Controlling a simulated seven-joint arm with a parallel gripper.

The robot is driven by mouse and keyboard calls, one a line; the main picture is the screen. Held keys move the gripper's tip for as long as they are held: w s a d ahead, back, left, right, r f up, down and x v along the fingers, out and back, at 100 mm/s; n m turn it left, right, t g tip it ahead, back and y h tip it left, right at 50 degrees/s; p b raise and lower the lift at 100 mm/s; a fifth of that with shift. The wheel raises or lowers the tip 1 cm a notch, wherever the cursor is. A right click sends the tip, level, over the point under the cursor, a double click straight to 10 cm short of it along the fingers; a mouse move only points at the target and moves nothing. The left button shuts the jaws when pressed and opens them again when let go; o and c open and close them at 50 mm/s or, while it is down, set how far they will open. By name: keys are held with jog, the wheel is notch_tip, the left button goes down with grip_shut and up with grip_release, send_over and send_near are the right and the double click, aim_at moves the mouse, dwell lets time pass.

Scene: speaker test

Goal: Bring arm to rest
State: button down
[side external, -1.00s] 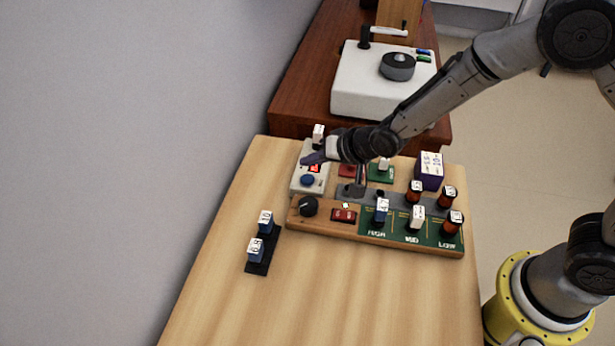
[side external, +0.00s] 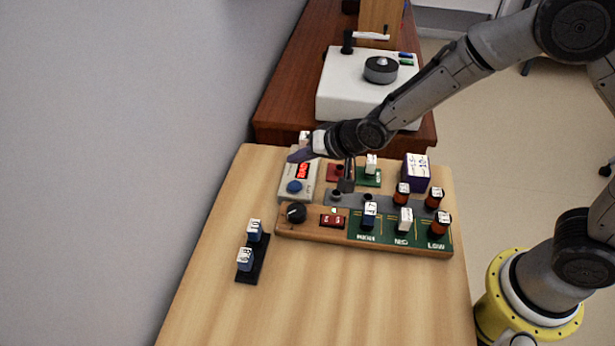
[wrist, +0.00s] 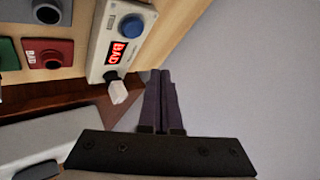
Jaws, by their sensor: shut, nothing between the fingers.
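My gripper (side external: 300,156) is shut and empty. Its dark purple fingers hang above the back end of a pale tester box. The tester (side external: 284,192) has a blue button (side external: 294,186) and a lit red display (side external: 302,170). In the wrist view the closed fingers (wrist: 161,75) point to the wall side of the tester (wrist: 97,66), apart from its blue button (wrist: 131,27). A white-topped plug (wrist: 118,92) stands at the tester's end, close to the fingers.
A wooden board (side external: 300,229) with HIGH, MID and LOW slots holds labelled parts. Red (side external: 334,172) and green (side external: 368,180) trays and a purple box (side external: 416,172) are nearby. A black rack (side external: 249,276) holds two blue parts. The wooden table's front (side external: 330,300) is clear.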

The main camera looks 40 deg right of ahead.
jog(key=w+d+r+m+t, duration=0.15)
jog(key=d+r, duration=0.35)
jog(key=r, duration=0.7)
jog(key=s+d+r+t+h, duration=0.2)
jog(key=s+d+r, duration=0.65)
jog(key=r, duration=0.35)
jog(key=s+d+n+g, duration=0.2)
jog(key=s+d, duration=0.1)
jog(key=s, duration=0.8)
jog(key=s+d+f+n+g+h, duration=0.1)
jog(key=s+f+n+g, duration=0.3)
jog(key=s, duration=0.9)
notch_tip(320, 180, down, 3)
jog(key=shift+s+d+f, duration=0.2)
jog(key=shift+d, duration=0.1)
